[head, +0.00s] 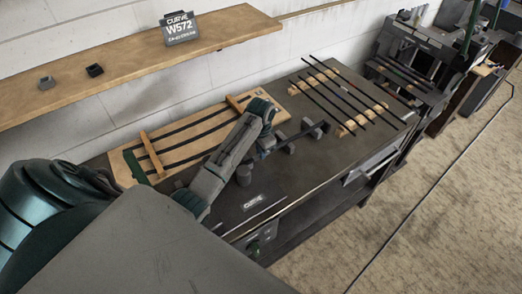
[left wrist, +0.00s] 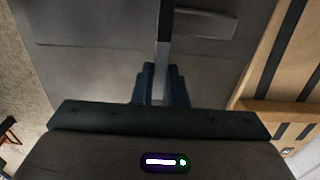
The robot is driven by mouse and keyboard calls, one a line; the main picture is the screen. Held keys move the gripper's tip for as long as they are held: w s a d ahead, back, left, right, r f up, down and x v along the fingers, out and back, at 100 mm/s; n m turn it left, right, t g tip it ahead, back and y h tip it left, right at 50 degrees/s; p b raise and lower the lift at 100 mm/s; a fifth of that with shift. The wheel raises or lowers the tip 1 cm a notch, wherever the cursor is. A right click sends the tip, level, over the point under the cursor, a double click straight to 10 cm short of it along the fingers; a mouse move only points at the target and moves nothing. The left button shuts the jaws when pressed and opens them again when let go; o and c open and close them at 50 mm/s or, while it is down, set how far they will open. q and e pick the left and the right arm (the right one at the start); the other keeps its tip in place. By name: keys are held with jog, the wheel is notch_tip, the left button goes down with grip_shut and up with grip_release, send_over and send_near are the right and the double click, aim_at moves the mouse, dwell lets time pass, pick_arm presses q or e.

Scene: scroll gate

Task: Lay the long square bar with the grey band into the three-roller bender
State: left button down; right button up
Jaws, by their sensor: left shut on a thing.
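My left gripper (head: 266,147) is over the dark workbench. In the left wrist view its two dark blue fingers (left wrist: 162,86) are shut on a long, narrow bar (left wrist: 164,28). The bar is dark towards the top of that view and lighter grey near the fingers, which may be the grey band. My right gripper is not in view.
Several long dark bars (head: 335,97) lie across wooden rests at the bench's far right. A wooden board (head: 125,165) with curved dark strips lies behind my left arm.

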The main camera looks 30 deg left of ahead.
pick_arm(q)
jog(key=c, duration=1.4)
grip_release()
jog(key=shift+o, duration=0.2)
jog(key=shift+s+f, duration=0.1)
jog(key=shift+r, duration=0.25)
notch_tip(320, 180, up, 11)
jog(key=shift+f, duration=0.2)
jog(key=shift+f, duration=0.1)
